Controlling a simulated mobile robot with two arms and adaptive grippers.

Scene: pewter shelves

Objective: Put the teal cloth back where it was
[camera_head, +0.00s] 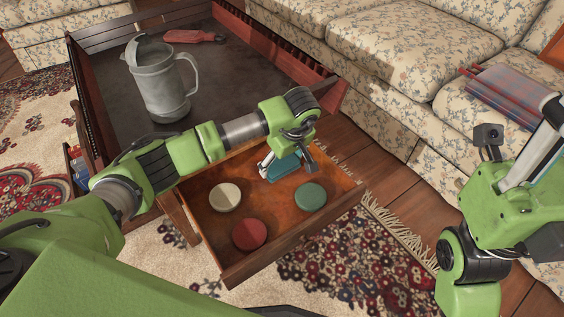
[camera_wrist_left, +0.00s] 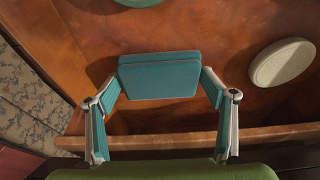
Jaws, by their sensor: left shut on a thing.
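A folded teal cloth (camera_head: 284,167) is held between the fingers of my left gripper (camera_head: 278,163), over the far part of an open wooden drawer (camera_head: 297,238). In the left wrist view the cloth (camera_wrist_left: 160,78) lies flat between the two fingertips, with the drawer's brown floor behind it. I cannot tell whether it touches that floor.
The drawer holds a cream disc (camera_head: 225,196), a red disc (camera_head: 249,234) and a green disc (camera_head: 311,196). A grey metal pitcher (camera_head: 163,88) and a red object (camera_head: 195,36) are on the dark table (camera_head: 112,72). A floral sofa (camera_head: 390,65) stands behind.

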